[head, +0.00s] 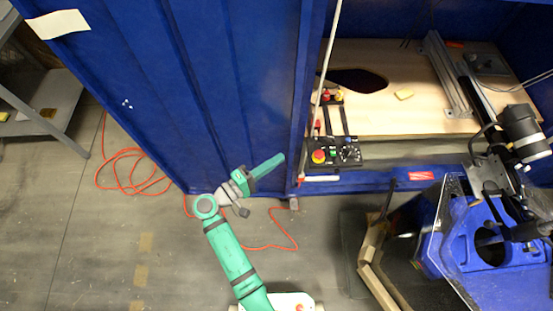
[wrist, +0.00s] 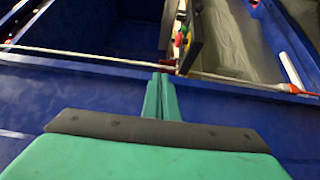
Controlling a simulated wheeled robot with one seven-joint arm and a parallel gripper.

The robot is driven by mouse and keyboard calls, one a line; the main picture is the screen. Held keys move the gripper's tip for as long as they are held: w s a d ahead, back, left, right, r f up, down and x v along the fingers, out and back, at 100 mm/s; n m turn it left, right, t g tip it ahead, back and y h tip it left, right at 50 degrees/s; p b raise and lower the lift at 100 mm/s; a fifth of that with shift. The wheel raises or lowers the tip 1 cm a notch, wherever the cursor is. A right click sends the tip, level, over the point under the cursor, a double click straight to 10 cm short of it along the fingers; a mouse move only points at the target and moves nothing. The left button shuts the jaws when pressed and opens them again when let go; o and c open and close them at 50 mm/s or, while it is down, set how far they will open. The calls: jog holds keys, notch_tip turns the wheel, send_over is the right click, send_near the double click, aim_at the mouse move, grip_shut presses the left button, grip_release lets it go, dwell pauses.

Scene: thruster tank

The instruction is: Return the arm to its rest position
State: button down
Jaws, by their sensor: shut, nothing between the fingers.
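My gripper (head: 282,158) is green and points up and to the right in the head view, in front of the blue container wall near its right edge. Its two fingers lie together with nothing between them. In the wrist view my gripper (wrist: 161,80) shows its fingers side by side, pointing at the blue frame and the opening beyond. My green arm rises from the bottom of the head view and bends at the elbow just left of the gripper. Whether the fingers touch the wall cannot be told.
A control panel (head: 335,153) with a red button sits right of my gripper. A wooden floor (head: 385,115) lies inside the blue container (head: 215,70). An orange cable (head: 130,170) lies on the floor. A blue machine (head: 480,240) stands at right, a grey shelf (head: 40,125) at left.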

jog(key=shift+d, duration=0.15)
jog(key=s+d+f+n+y, duration=0.1)
jog(key=s+f+y, duration=0.2)
jog(key=f, duration=0.3)
jog(key=s+f+n+y, duration=0.1)
jog(key=s+f+y, duration=0.2)
jog(key=s+f, duration=0.15)
jog(key=s+a+f+m+y, duration=0.15)
jog(key=s+f+y, duration=0.3)
jog(key=s, duration=0.45)
jog(key=s+r+m+t+y, duration=0.2)
jog(key=s+r+m, duration=0.2)
jog(key=r, duration=0.6)
jog(key=s+r+m+t+y, duration=0.2)
jog(key=s+r+m, duration=0.2)
jog(key=s+r, duration=0.5)
jog(key=shift+a+r+t, duration=0.15)
jog(key=shift+r+t, duration=0.25)
jog(key=shift+r, duration=0.45)
